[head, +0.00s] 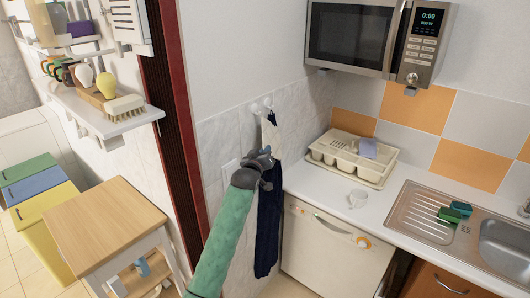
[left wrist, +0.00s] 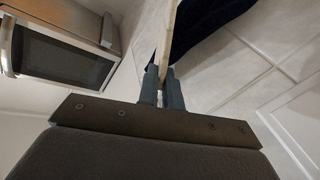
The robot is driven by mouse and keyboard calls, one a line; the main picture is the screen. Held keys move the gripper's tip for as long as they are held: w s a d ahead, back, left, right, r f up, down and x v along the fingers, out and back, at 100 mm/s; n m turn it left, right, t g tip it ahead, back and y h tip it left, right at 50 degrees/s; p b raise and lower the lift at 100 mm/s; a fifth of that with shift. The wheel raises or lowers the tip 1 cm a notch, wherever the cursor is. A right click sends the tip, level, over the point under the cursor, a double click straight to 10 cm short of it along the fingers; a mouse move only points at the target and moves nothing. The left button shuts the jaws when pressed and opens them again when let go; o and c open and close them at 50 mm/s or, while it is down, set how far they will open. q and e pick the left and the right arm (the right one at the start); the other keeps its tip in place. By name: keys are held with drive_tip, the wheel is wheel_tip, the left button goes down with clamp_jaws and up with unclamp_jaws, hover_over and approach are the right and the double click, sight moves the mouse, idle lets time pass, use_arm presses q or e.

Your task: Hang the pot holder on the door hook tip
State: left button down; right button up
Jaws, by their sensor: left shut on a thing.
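The pot holder (head: 273,134) is a cream, flat piece with a dark patch near its top corner. It stands upright just above my left gripper (head: 266,168) in the head view. My left gripper is shut on its lower part. The left wrist view shows the pot holder (left wrist: 172,35) edge-on as a thin cream strip between the two closed fingers (left wrist: 162,85). White wall hooks (head: 260,105) are just above and left of the pot holder's top; whether they touch cannot be told. The right gripper is not in view.
A long dark navy cloth (head: 268,225) hangs behind and below my left gripper. A microwave (head: 375,40) is above. A wooden-topped cart (head: 105,225) stands left.

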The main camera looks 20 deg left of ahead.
use_arm(q)
drive_tip(key=shift+f, duration=0.15)
drive_tip(key=shift+f, duration=0.45)
idle(0.6)
drive_tip(key=c, duration=1.5)
unclamp_jaws()
